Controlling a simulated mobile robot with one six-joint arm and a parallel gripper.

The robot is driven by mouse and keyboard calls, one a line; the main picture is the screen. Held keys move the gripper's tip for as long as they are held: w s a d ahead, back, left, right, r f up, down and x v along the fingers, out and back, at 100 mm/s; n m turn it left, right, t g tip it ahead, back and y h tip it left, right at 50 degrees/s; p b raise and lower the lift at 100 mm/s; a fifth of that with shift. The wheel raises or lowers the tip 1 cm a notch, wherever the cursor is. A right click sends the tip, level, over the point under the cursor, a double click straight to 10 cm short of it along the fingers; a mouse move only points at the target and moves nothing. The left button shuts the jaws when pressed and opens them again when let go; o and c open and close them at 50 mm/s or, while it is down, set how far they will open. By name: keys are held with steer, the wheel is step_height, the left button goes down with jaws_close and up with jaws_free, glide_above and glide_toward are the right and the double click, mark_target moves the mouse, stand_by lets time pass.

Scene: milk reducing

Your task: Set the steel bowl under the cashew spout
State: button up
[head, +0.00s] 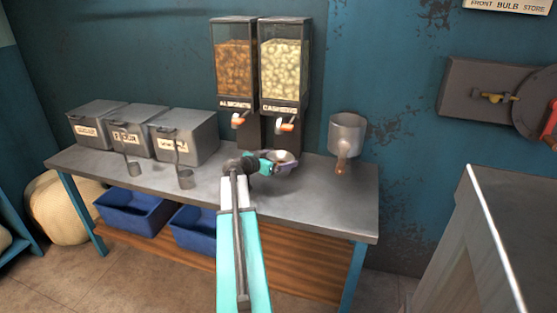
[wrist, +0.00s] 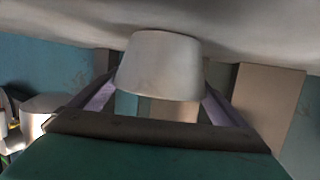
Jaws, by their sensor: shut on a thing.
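The steel bowl (head: 281,156) is at the rear of the metal table, in front of the dispensers and a little below the cashew spout (head: 286,126). My gripper (head: 277,164) is shut on it, with the arm reaching in from the front. In the wrist view the pale bowl (wrist: 158,65) sits between the two fingers of my gripper (wrist: 160,98), close to a grey surface. I cannot tell if the bowl touches the table. The cashew dispenser (head: 281,70) stands right of the almond dispenser (head: 233,72); the almond spout (head: 239,121) is left of the bowl.
Labelled grey bins (head: 188,138) and small metal scoops (head: 186,180) occupy the left of the table (head: 310,205). A metal cup-like vessel (head: 346,130) with a wooden handle is to the right. Blue crates (head: 140,212) sit below. The table's front right is clear.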

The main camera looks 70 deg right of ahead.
steer(key=shift+f, duration=0.1)
steer(key=o, duration=0.9)
steer(key=shift+o, duration=0.2)
steer(key=v, duration=1.2)
steer(key=shift+a, duration=0.1)
